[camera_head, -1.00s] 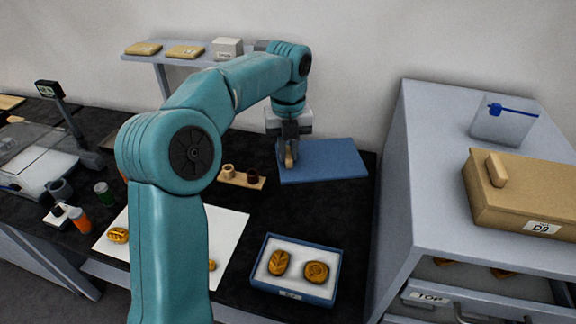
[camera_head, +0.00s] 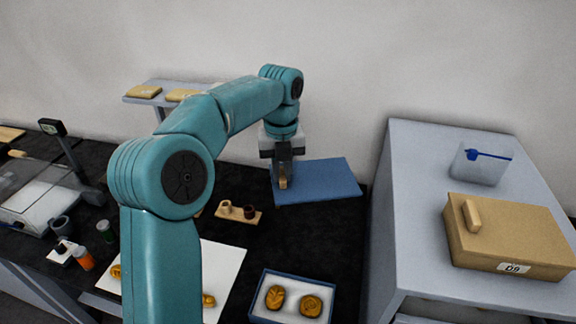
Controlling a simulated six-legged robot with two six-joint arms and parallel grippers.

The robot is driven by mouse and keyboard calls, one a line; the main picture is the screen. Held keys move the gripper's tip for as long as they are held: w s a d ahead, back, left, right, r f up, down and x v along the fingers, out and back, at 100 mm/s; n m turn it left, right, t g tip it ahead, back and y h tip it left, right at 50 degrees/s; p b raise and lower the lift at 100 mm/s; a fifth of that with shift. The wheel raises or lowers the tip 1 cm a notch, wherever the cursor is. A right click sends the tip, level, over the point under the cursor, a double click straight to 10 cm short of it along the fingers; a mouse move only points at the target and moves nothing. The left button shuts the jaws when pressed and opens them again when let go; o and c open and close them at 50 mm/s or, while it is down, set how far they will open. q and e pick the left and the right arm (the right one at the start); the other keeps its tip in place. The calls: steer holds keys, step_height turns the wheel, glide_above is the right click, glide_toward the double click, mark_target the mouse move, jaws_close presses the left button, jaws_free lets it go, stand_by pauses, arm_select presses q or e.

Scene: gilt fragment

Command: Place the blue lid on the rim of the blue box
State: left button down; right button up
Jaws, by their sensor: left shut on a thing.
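The blue lid (camera_head: 325,182) is a flat blue panel at the back of the black bench. My left gripper (camera_head: 283,180) is shut at its left side, on a small tan grip piece, and holds the lid. The gap under the lid is hard to judge. The blue box (camera_head: 257,302) stands open at the front of the bench, nearer than the lid. It has a white insert with two gold pieces (camera_head: 311,306) in it. The box's lower part is cut off by the picture's bottom edge. My right gripper is not in view.
A wooden stand (camera_head: 240,217) with small pots lies between lid and box, to the left. A white sheet (camera_head: 225,262) with gold pieces lies left of the box. A grey cabinet (camera_head: 412,200) bearing a tan box (camera_head: 515,225) stands close on the right. A shelf is behind.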

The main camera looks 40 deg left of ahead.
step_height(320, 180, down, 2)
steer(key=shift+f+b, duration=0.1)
steer(key=shift+b, duration=0.95)
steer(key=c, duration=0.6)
arm_select(q)
steer(key=d+f+n, duration=1.7)
steer(key=d+n, duration=0.3)
steer(key=n, duration=0.5)
steer(key=shift+s+d+n, duration=0.25)
steer(key=shift+d+n, duration=0.15)
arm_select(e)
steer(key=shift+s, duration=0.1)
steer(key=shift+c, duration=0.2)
